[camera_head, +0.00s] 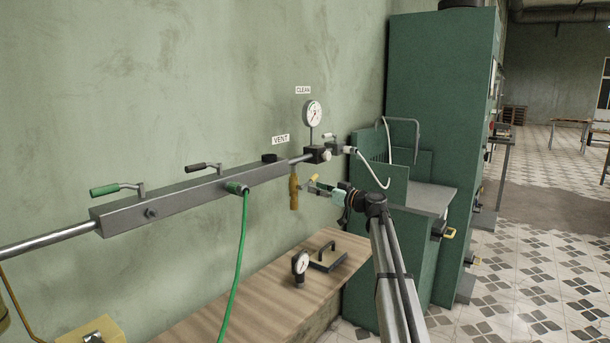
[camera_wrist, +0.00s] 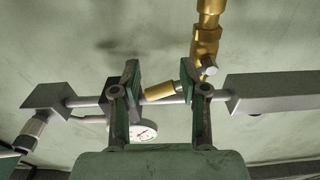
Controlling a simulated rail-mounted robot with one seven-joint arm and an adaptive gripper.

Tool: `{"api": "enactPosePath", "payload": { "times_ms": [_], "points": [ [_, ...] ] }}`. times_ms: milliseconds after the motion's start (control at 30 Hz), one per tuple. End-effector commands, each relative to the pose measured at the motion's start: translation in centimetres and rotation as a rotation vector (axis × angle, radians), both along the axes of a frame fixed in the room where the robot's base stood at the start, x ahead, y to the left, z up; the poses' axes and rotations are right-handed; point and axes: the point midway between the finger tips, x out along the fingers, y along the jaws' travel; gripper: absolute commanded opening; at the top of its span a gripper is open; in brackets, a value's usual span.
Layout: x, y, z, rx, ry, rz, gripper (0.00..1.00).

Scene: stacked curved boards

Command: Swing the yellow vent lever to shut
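The yellow vent lever (camera_head: 314,178) shows just at the tip of my gripper (camera_head: 313,185) in the head view, to the right of a hanging brass fitting (camera_head: 293,193). In the wrist view the lever's yellow grip (camera_wrist: 158,91) appears between the two spread fingers of my gripper (camera_wrist: 160,88), slightly tilted. The fingers are apart, and I cannot tell whether either pad touches the lever. In the wrist view the brass fitting (camera_wrist: 206,42) rises beyond the right finger. A VENT label (camera_head: 281,140) is on the wall above.
A grey manifold bar (camera_head: 190,197) carries green and black handles and a green hose (camera_head: 240,255). A pressure gauge (camera_head: 312,114) stands above the pipe. A wooden bench (camera_head: 250,291) below holds a small gauge (camera_head: 300,267). A green cabinet (camera_head: 440,100) stands at right.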

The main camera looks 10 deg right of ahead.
Motion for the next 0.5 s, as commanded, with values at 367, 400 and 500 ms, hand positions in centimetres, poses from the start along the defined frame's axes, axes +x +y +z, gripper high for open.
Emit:
{"api": "enactPosePath", "payload": {
  "times_ms": [367,400,500],
  "points": [
    [0.16,0.09,0.50,0.006,-0.001,0.001,0.44],
    [0.07,0.01,0.47,0.006,-0.002,0.001,0.44],
    [-0.31,-0.40,0.34,0.006,-0.002,0.001,0.44]
  ]
}}
